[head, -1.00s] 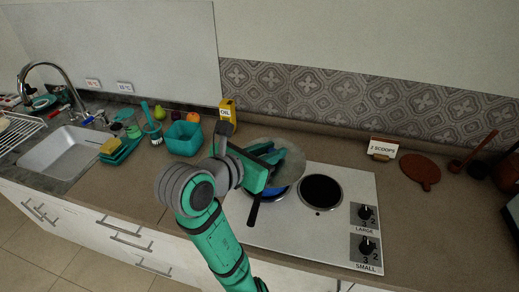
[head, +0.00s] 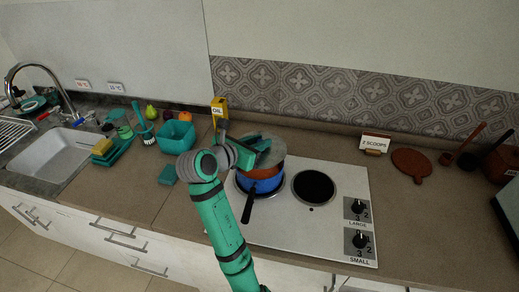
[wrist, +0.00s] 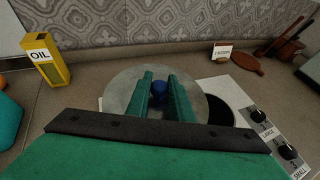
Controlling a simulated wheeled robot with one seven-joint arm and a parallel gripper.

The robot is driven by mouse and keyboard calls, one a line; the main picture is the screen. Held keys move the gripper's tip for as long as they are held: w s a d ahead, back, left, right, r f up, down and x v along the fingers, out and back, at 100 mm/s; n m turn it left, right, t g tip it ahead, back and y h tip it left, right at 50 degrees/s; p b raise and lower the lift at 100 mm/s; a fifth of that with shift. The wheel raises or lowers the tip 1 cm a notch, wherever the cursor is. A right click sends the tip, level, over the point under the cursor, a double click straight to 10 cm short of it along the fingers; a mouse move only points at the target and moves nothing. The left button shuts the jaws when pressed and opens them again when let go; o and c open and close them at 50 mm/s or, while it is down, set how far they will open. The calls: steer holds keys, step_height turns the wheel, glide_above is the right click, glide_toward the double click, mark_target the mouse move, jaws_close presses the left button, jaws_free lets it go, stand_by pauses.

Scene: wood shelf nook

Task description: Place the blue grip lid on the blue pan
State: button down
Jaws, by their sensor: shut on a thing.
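The lid is a clear grey disc (head: 276,150) with a blue grip (wrist: 159,87). My gripper (head: 262,146) is shut on the blue grip, which shows between the two teal fingers in the wrist view. The blue pan (head: 262,185) stands on the left burner of the white stove, its black handle (head: 248,208) pointing toward the front. The lid is over the pan, looks tilted in the head view and covers part of it. An orange area (head: 264,173) shows between lid and blue wall. I cannot tell whether the lid touches the pan.
The right burner (head: 314,187) is empty, with two knobs beside it. A yellow oil bottle (head: 219,108) stands behind my gripper. The tiled wall (head: 340,95) is close behind.

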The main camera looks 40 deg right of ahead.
steer(key=shift+w+f, duration=0.1)
steer(key=shift+f, duration=1.55)
steer(key=shift+f, duration=0.55)
steer(key=c, duration=1.6)
jaws_free()
steer(key=shift+o, duration=0.2)
steer(key=shift+d+r, duration=0.1)
steer(key=shift+r, duration=0.1)
steer(key=v, duration=1.2)
steer(key=shift+r, duration=0.45)
